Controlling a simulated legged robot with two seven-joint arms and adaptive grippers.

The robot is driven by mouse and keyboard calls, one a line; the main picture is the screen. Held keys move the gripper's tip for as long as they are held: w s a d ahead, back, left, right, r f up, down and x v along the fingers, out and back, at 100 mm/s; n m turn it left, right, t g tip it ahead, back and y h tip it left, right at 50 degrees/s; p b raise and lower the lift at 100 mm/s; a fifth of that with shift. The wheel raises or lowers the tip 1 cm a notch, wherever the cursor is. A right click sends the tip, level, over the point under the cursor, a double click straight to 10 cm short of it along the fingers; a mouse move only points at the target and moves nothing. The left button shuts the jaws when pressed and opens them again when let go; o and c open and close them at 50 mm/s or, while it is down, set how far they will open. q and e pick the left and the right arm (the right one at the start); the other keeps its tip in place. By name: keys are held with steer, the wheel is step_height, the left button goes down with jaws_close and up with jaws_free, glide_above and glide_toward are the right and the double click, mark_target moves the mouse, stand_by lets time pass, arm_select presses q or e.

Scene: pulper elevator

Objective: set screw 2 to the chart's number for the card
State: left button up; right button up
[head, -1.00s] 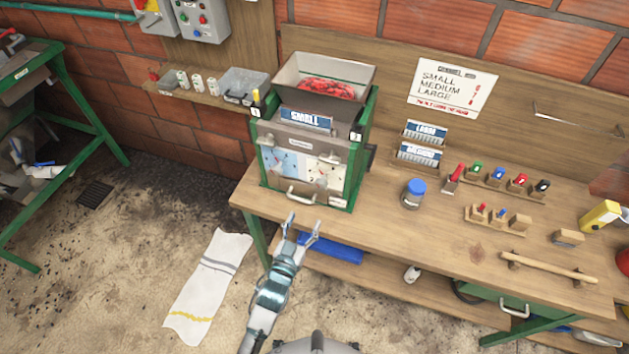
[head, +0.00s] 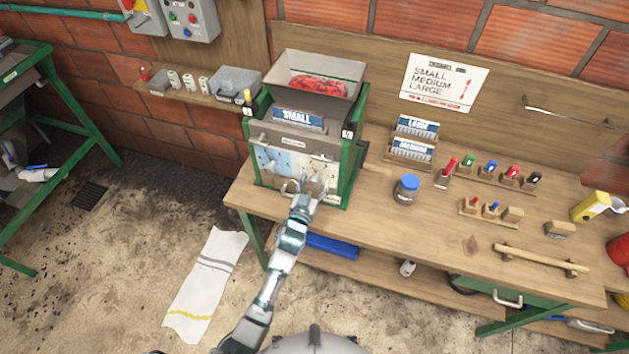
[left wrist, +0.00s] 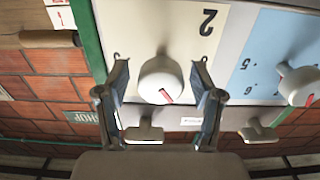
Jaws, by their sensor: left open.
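The green-framed pulper (head: 348,165) stands on the bench with a card reading SMALL (head: 297,118) on its front. The chart (head: 442,82) on the back board lists SMALL, MEDIUM and LARGE; its numbers are too small to read. In the left wrist view, screw 2 is a round white knob (left wrist: 160,80) with a red pointer mark, on a cream panel marked 2 (left wrist: 208,22). My left gripper (left wrist: 160,62) is open, its fingers on either side of this knob; contact cannot be told. In the head view my left gripper (head: 306,186) covers part of the pulper's front. My right gripper is not in view.
A second white knob (left wrist: 298,86) sits on the blue panel beside it. T-shaped handles (left wrist: 144,132) lie near the fingers. LARGE (head: 417,127) and MEDIUM (head: 411,149) cards stand in racks right of the pulper. A blue-lidded jar (head: 407,188) is on the bench.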

arm_select(q)
steer(key=c, duration=1.1)
steer(key=shift+m+p, duration=0.35)
steer(key=shift+m, duration=0.15)
steer(key=o, duration=1.1)
